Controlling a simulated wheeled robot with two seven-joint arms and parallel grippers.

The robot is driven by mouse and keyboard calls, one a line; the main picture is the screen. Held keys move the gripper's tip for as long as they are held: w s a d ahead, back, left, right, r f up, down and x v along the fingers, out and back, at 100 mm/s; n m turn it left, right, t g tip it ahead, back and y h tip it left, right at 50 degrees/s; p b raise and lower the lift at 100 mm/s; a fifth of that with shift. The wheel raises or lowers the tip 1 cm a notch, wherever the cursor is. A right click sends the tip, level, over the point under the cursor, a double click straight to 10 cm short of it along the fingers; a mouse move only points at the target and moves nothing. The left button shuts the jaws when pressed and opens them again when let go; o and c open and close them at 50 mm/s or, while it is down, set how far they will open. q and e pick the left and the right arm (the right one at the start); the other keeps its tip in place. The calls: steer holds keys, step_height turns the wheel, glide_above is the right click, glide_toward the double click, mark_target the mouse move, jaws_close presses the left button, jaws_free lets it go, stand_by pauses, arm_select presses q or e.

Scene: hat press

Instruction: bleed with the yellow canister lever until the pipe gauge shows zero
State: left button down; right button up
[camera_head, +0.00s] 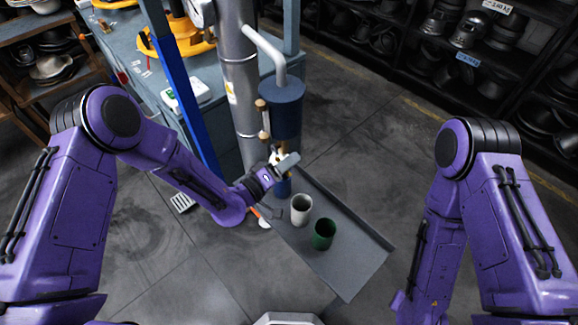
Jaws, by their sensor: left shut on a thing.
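The blue canister (283,108) hangs beside the grey pipe (238,80), joined to it by a pale bent tube. My left gripper (283,160) is just below the canister, shut on a small part there that looks like the lever; the gripper mostly hides it, so its colour and angle are unclear. A tan-handled rod (261,104) stands at the canister's left side. The round pipe gauge (201,13) is at the top edge, partly cut off, and its reading is too small to tell. My right arm is on the right; its gripper is out of view.
A grey tray (345,262) below the canister holds a white cup (301,209) and a green cup (323,233). A blue post (185,95) stands left of the pipe, by a blue bench. Dark shelves of hats fill the upper right. Floor is clear between tray and shelves.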

arm_select(q)
steer(key=shift+w+a+f+m+b, duration=0.2)
steer(key=shift+f+m+b, duration=0.3)
steer(key=shift+m+b, duration=0.45)
steer(key=c, duration=1)
jaws_free()
steer(key=shift+c, duration=0.2)
steer(key=b+v, duration=0.3)
steer(key=v, duration=0.7)
steer(key=shift+s+a, duration=0.2)
